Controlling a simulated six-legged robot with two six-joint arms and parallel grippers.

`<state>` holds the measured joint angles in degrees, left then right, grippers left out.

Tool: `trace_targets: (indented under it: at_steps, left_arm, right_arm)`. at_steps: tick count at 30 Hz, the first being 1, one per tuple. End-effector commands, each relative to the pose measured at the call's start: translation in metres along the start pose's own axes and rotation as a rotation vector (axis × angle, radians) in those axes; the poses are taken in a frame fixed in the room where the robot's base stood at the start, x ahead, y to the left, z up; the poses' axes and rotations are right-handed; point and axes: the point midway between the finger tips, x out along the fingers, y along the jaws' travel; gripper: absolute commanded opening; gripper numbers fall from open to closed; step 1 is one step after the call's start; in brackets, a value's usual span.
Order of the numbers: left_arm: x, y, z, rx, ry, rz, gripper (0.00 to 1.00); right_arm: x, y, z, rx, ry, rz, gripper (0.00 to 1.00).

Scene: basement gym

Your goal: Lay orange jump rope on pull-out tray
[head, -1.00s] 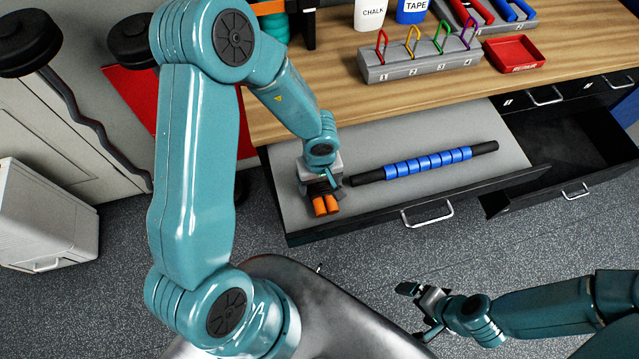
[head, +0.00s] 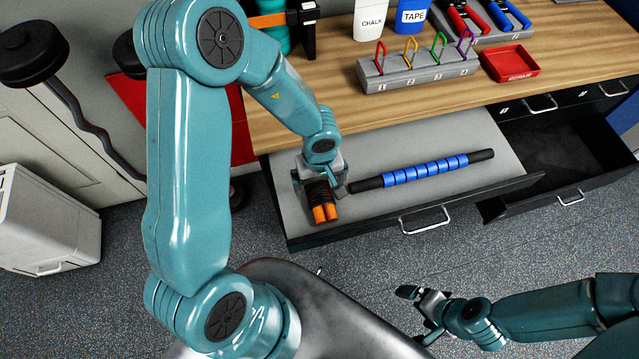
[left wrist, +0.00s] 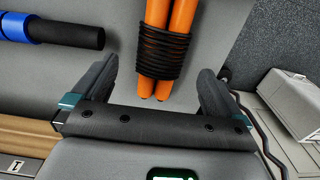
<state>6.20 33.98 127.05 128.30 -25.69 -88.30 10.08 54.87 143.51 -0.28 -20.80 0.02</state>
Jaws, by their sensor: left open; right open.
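The orange jump rope (head: 325,213) is a short bundle with orange handles and a black wrapped cord. It lies on the left part of the grey pull-out tray (head: 440,137). In the left wrist view the rope (left wrist: 163,54) lies between the spread fingers, with clear gaps on both sides. My left gripper (head: 319,185) is open over the bundle and partly hides it in the head view. The left wrist view shows both fingers of the gripper (left wrist: 160,88). My right gripper (head: 420,312) is open and empty, low over the floor in front of the drawers.
A blue and black roller (head: 425,169) lies on the tray to the right of the rope, close to my left gripper. An open black drawer (head: 570,160) is at the right. The wooden benchtop above holds a hook rack (head: 420,70) and a red dish (head: 510,58).

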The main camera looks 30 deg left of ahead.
Motion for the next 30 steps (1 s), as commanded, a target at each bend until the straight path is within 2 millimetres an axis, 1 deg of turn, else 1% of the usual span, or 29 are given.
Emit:
trace_targets:
  at_steps: [1, 3, 6, 10, 15, 30]
  left_arm:
    - [-0.021, 0.001, -0.001, -0.001, 0.003, 0.003, 1.00]
    - [-0.036, 0.000, 0.000, 0.000, 0.002, 0.002, 1.00]
    - [-0.054, 0.000, 0.000, 0.000, 0.002, 0.002, 1.00]
    - [-0.069, 0.000, 0.000, 0.000, 0.001, 0.001, 1.00]
    - [-0.074, 0.000, 0.000, 0.002, 0.000, 0.000, 1.00]
    - [-0.074, 0.000, 0.000, 0.001, 0.000, 0.000, 1.00]
  right_arm:
    - [-0.013, -0.005, 0.000, 0.000, 0.000, 0.000, 1.00]
    - [-0.019, -0.007, 0.000, 0.000, 0.000, 0.000, 1.00]
    - [-0.026, -0.009, 0.000, 0.000, 0.000, 0.000, 1.00]
    - [-0.029, -0.011, 0.001, 0.000, 0.000, 0.000, 1.00]
    - [-0.030, -0.011, 0.001, 0.000, 0.000, 0.000, 1.00]
    - [-0.030, -0.011, 0.001, 0.000, 0.000, 0.000, 1.00]
